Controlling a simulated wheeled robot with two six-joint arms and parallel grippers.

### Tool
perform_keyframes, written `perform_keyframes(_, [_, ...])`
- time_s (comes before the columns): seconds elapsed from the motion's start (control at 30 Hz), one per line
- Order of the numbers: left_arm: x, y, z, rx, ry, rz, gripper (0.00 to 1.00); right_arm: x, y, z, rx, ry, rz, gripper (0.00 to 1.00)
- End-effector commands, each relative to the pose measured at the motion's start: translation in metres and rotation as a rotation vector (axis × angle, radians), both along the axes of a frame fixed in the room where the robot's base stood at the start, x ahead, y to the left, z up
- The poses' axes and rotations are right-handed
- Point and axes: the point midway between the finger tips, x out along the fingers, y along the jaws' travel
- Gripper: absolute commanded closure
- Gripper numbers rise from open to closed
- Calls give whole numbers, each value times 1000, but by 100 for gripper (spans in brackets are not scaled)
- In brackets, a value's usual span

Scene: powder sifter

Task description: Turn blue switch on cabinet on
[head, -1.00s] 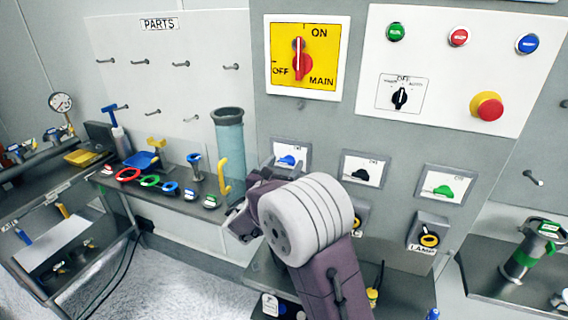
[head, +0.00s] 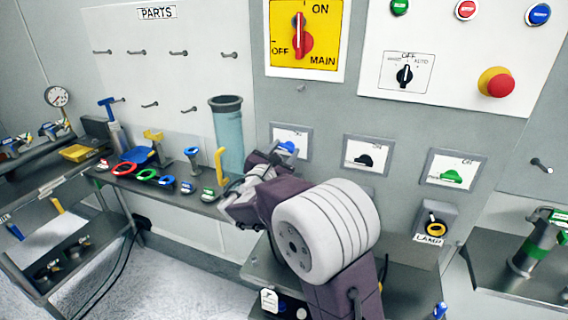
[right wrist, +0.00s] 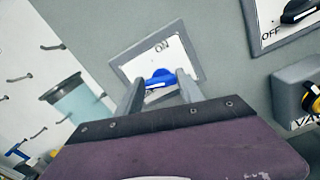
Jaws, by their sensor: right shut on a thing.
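The blue switch (head: 287,147) is a small knob on a white plate in a grey frame, on the left of a row of switches on the cabinet. In the right wrist view the blue knob (right wrist: 159,78) sits between the fingertips, below the word ON. My right gripper (right wrist: 160,84) is shut on the knob. My left gripper is not in view.
A black switch (head: 366,160) and a green switch (head: 452,175) are to the right. The yellow main switch plate (head: 309,35) and a red emergency button (head: 496,82) are above.

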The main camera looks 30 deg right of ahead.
Motion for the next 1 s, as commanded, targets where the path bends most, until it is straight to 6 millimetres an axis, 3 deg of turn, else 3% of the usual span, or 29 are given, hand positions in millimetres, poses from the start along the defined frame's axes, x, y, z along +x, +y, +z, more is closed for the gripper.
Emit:
perform_keyframes(0.03, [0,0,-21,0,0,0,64,0,0,-10,29,-40,0,96])
perform_keyframes(0.3, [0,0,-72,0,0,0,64,-2,-1,-9,196,-235,0,96])
perform_keyframes(0.7, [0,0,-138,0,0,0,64,-3,-2,-9,444,-522,0,96])
perform_keyframes(1.0, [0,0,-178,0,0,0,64,-4,-3,-8,622,-730,-1,96])
